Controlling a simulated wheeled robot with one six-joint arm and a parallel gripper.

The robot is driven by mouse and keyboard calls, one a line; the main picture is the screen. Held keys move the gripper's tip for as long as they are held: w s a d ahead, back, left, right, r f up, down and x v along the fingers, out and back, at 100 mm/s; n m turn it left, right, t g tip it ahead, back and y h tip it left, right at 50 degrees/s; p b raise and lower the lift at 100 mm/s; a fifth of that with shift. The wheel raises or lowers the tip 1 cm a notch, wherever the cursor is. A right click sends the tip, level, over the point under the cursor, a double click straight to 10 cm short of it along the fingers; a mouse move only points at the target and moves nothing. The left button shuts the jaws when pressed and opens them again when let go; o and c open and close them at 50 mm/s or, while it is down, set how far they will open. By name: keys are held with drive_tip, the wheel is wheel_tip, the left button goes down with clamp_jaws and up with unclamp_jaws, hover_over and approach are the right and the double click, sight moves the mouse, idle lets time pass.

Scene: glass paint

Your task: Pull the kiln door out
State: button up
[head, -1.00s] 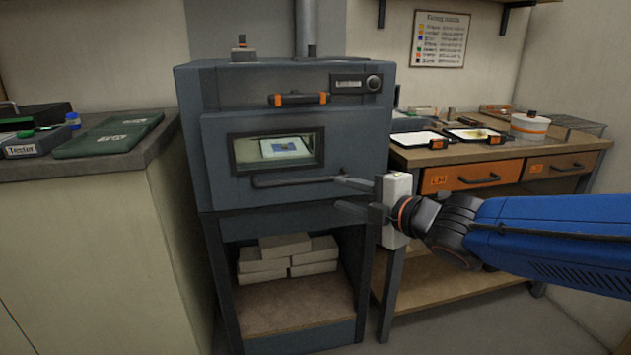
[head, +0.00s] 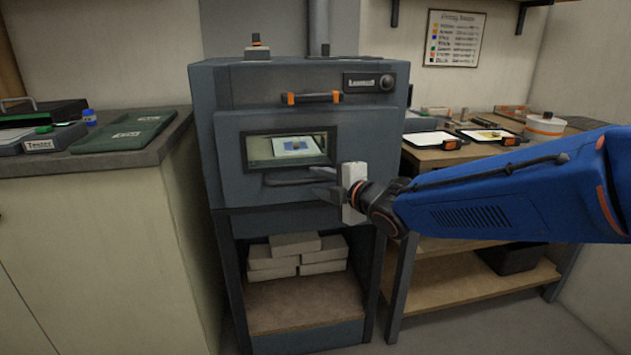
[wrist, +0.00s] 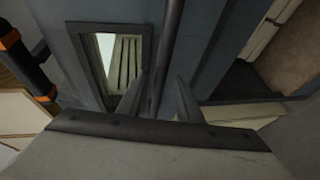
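The kiln door (head: 228,160) is a blue-grey panel with a window and appears closed. Its dark horizontal bar handle (head: 285,181) runs below the window; in the wrist view the bar (wrist: 171,50) runs up and down the picture. My gripper (head: 318,182) is at the right part of the bar, fingers pointing at the door. In the wrist view my gripper (wrist: 158,88) is open, with the bar between its two fingers and visible gaps either side. Whether a finger touches the bar or door I cannot tell. The bar's right end is hidden behind my gripper.
An orange-gripped handle (head: 312,97) sits on the kiln above the door. Light bricks (head: 296,256) lie on the shelf below. A counter (head: 100,160) stands close at the left, a wooden workbench (head: 440,156) at the right. A picture-like piece (head: 297,146) shows through the window.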

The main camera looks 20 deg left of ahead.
drive_tip(key=shift+x, duration=1)
drive_tip(key=shift+c, duration=0.6)
clamp_jaws()
drive_tip(key=shift+s, duration=0.15)
